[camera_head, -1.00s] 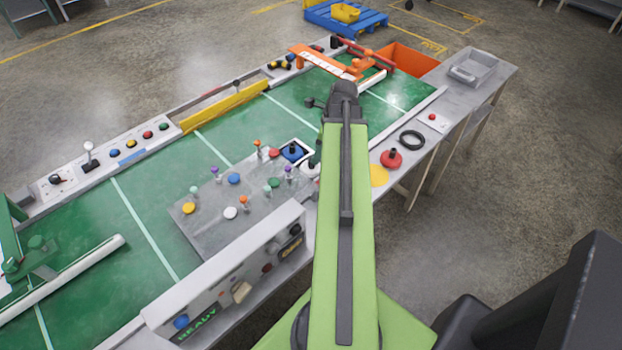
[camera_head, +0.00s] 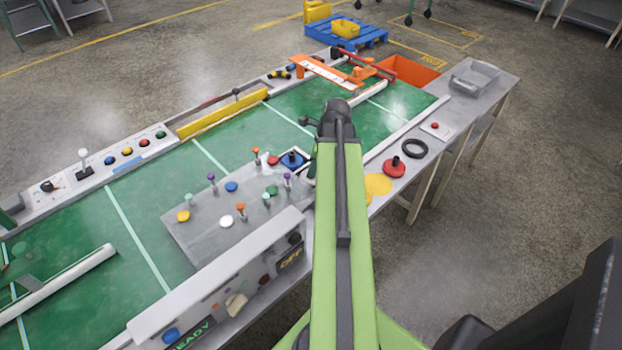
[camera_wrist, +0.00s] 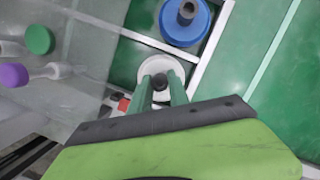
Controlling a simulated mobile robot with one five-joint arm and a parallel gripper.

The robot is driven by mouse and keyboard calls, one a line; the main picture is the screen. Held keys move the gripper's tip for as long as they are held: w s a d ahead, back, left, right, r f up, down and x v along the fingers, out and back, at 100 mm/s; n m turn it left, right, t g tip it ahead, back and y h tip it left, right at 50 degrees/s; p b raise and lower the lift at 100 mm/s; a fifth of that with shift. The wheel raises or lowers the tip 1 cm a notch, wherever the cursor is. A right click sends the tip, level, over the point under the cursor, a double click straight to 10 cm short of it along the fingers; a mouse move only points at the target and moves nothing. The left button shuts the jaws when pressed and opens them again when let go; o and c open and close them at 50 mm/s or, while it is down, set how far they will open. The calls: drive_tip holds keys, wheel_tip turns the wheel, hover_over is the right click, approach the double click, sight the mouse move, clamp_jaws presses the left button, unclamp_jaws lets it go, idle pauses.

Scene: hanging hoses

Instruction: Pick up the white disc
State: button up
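The white disc (camera_wrist: 160,62) has a black knob (camera_wrist: 160,81) in its middle and shows in the wrist view, just below the blue disc. In the head view it is mostly hidden behind my arm. My gripper's two green fingers (camera_wrist: 160,86) reach over the white disc, apart from each other, one on each side of the knob. I cannot tell whether they touch it. The blue disc (camera_wrist: 187,24) also has a dark knob and shows in the head view (camera_head: 293,162). My gripper's fingers are hidden in the head view.
A grey panel (camera_head: 190,237) with several coloured knobs and pegs lies left of the discs. A box labelled READY (camera_head: 215,290) stands at the table's near edge.

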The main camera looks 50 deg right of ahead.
clamp_jaws()
drive_tip(key=shift+r, duration=0.1)
drive_tip(key=shift+r+p, duration=0.3)
drive_tip(key=shift+p, duration=0.15)
wheel_tip(320, 180, up, 4)
drive_tip(key=p, duration=0.3)
drive_tip(key=shift+f+p, duration=0.1)
drive_tip(key=shift+p, duration=0.3)
drive_tip(key=s+d+r+p, duration=0.5)
drive_tip(key=s+r+p, duration=0.1)
drive_tip(key=s, duration=0.4)
drive_tip(key=shift+d+r, duration=0.2)
drive_tip(key=shift+d, duration=0.2)
drive_tip(key=shift+s, duration=0.15)
